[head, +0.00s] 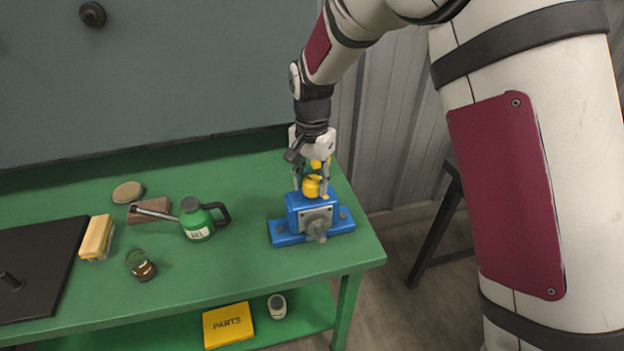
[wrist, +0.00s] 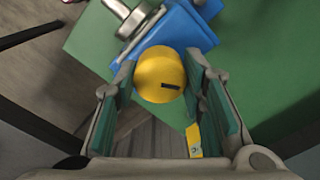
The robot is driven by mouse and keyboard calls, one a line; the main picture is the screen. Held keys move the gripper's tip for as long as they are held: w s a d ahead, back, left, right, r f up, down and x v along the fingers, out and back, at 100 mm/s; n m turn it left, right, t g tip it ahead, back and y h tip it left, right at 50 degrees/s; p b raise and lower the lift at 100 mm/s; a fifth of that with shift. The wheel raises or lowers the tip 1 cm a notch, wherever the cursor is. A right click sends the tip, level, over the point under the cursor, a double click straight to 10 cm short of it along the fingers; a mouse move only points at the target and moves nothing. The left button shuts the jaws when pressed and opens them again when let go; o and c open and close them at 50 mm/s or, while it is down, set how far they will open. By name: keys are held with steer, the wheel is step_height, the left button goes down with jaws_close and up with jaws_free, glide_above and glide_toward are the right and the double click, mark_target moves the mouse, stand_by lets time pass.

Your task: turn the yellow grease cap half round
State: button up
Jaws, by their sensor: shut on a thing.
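The yellow grease cap (head: 311,187) sits on top of the blue bearing block (head: 290,226) at the right end of the green bench. My gripper (head: 312,183) points down over the block with its fingers on either side of the cap. In the wrist view the cap (wrist: 160,74) shows as a round yellow top with a dark mark near its lower right. My gripper (wrist: 161,84) is shut on it, with green finger pads at its left and right. The blue block (wrist: 178,32) and its grey shaft end (wrist: 140,18) lie beyond the cap.
The green bench (head: 255,275) is clear just in front of the block.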

mark_target(312, 180)
steer(key=m+p, duration=0.2)
steer(key=m, duration=0.4)
steer(key=shift+m, duration=0.3)
stand_by(0.4)
steer(key=o, duration=1.1)
steer(key=shift+o, duration=0.2)
steer(key=shift+r, duration=0.1)
step_height(312, 180, up, 12)
